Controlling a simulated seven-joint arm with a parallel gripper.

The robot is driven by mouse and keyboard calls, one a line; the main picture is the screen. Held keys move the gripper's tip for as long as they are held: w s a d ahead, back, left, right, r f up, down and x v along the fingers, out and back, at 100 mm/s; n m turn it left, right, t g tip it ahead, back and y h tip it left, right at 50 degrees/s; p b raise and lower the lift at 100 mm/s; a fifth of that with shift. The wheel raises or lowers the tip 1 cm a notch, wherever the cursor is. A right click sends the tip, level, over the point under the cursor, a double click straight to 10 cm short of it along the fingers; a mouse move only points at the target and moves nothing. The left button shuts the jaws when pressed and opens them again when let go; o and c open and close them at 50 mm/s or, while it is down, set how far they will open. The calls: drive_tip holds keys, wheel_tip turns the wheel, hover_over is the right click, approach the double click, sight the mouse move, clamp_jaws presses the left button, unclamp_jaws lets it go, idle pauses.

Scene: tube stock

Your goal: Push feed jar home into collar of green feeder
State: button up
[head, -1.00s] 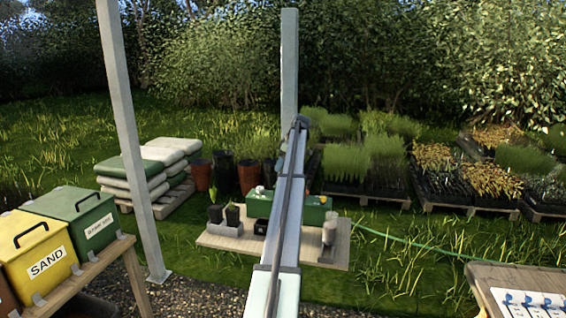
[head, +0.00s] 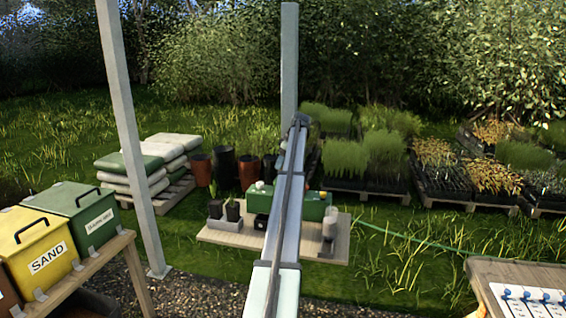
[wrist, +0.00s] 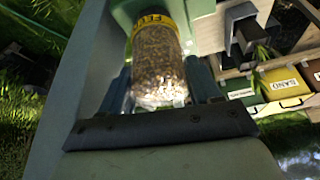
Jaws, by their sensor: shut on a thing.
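The feed jar (wrist: 155,65) is clear, full of brown grains, with a yellow lettered band. It shows in the wrist view, its banded end against or close to the green feeder (wrist: 198,9). My gripper (wrist: 160,84) is shut on the jar, with a finger on each side. The collar is hidden, so I cannot tell how deep the jar sits. In the head view the green feeder (head: 314,206) is a long box on a wooden board, partly behind my arm. The jar and my gripper are hidden there.
The board (head: 228,237) also bears dark pots in a grey holder (head: 224,223) at left and a pale cylinder (head: 329,226) at right. A yellow sand bin (head: 37,245) and a green bin (head: 84,212) stand on a bench at left. A post (head: 131,140) rises beside it.

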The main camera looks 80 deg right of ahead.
drive_tip(key=shift+f, duration=0.15)
drive_tip(key=o, duration=1.2)
drive_tip(key=v, duration=1.4)
drive_tip(key=shift+w, duration=0.15)
drive_tip(key=shift+w+f, duration=0.1)
